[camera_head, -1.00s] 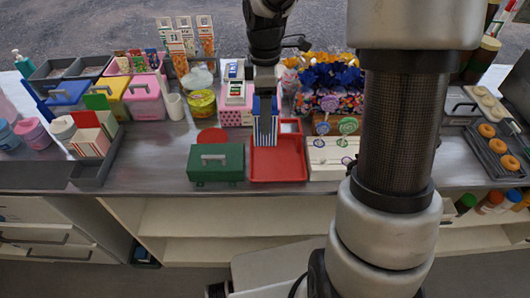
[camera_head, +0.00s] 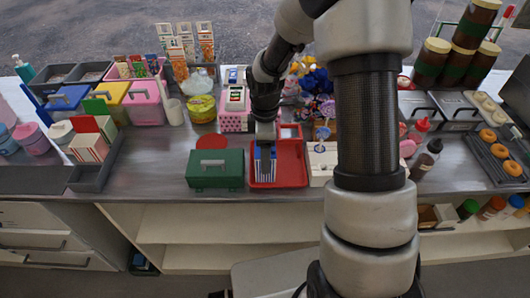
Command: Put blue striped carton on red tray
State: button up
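The blue striped carton (camera_head: 258,168) is low in the left part of the red tray (camera_head: 292,172), with its striped side towards me. My gripper (camera_head: 265,150) points straight down over the carton and its fingers are at the carton's top. It looks shut on the carton, though the fingers are small and partly merge with it. I cannot tell whether the carton's base touches the tray floor. The right part of the tray is bare.
A green box (camera_head: 215,170) with a handle stands close to the tray's left side. A white board with round sweets (camera_head: 322,160) is close on the right. A red disc (camera_head: 211,141) lies behind the green box. A pink box (camera_head: 236,118) stands behind the tray.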

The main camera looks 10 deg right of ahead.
jog(key=o, duration=0.5)
jog(key=shift+f, duration=0.15)
jog(key=o, duration=0.5)
jog(key=shift+c, duration=0.2)
